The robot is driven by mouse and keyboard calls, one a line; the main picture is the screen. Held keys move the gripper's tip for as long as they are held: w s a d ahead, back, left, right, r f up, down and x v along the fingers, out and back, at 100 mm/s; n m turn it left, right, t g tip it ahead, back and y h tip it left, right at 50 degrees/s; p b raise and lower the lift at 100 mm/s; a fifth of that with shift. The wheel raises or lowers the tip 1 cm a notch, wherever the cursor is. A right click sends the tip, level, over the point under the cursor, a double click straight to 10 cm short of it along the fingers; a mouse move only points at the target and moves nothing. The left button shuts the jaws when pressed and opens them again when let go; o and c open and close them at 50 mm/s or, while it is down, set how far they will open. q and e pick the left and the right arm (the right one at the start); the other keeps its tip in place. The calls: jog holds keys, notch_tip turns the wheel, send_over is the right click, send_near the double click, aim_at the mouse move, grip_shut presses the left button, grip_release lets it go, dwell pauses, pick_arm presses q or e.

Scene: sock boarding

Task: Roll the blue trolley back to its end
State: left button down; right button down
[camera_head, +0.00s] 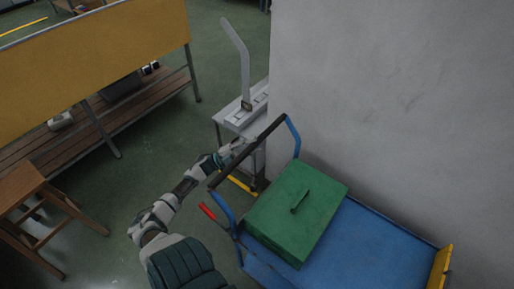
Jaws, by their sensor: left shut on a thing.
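The blue trolley (365,240) stands at the lower right, close beside the pale wall. Its blue frame rises at the near left end to a black push handle (268,131). A green lidded box (280,223) with a small handle on top sits on its deck. My left arm comes up from the bottom, and my left gripper (240,153) is shut on the push handle near its middle. The fingertips are small and partly hidden by the bar. A red lever (208,212) sticks out by the left of the frame. My right gripper is not in view.
A pale wall (395,90) fills the right side, tight along the trolley. A grey stand with an upright sock board (238,60) is just beyond the handle. A bench with a yellow panel (100,60) and a wooden stool (35,195) are at left. Green floor between is clear.

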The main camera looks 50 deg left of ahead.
pick_arm(q)
jog(key=shift+r, duration=0.4)
jog(key=c, duration=0.9)
grip_release()
jog(key=shift+s+a, duration=0.15)
jog(key=shift+a, duration=0.05)
jog(key=shift+s+f, duration=0.1)
jog(key=shift+s, duration=0.05)
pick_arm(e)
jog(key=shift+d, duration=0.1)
pick_arm(q)
jog(key=shift+f, duration=0.25)
jog(key=v, duration=1.2)
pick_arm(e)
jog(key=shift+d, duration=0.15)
